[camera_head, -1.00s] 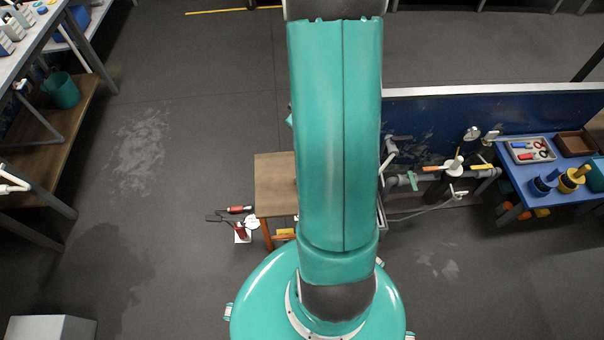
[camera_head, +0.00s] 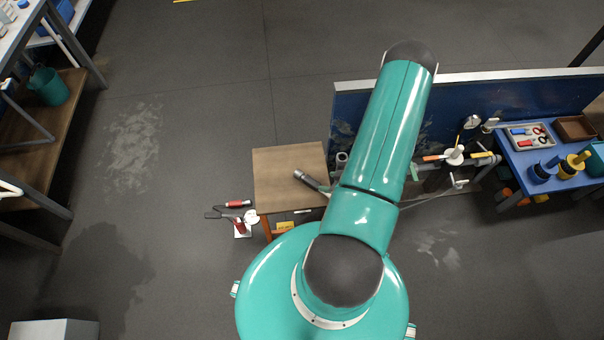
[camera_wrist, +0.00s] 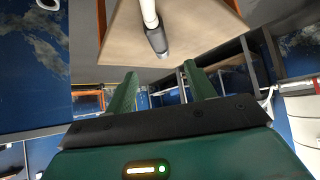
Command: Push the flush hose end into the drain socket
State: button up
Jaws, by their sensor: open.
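A white hose with a dark grey end (camera_wrist: 157,42) shows in the wrist view against a wooden top, just beyond my fingertips. My gripper (camera_wrist: 160,70) is open, with two green fingers apart and nothing between them. In the head view a grey cylindrical end (camera_head: 308,180) lies on the wooden table (camera_head: 288,165) and looks like the same hose end. A thin pale hose (camera_head: 432,193) runs right from behind my arm. My arm hides my gripper in the head view. I cannot clearly identify the drain socket; a grey pipe stub (camera_head: 341,159) stands by the table's right edge.
A blue panel (camera_head: 480,97) with pipework, a gauge (camera_head: 472,122) and coloured handles stands at the right. A blue bench (camera_head: 520,165) holds a tray, spools and bins. Red-handled tools (camera_head: 238,204) are left of the table. The floor at left is open.

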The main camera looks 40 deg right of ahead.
aim_at(309, 179)
jog(key=x, duration=1.3)
jog(key=shift+d, duration=0.15)
jog(key=shift+c, duration=0.2)
grip_shut()
jog(key=shift+r, duration=0.2)
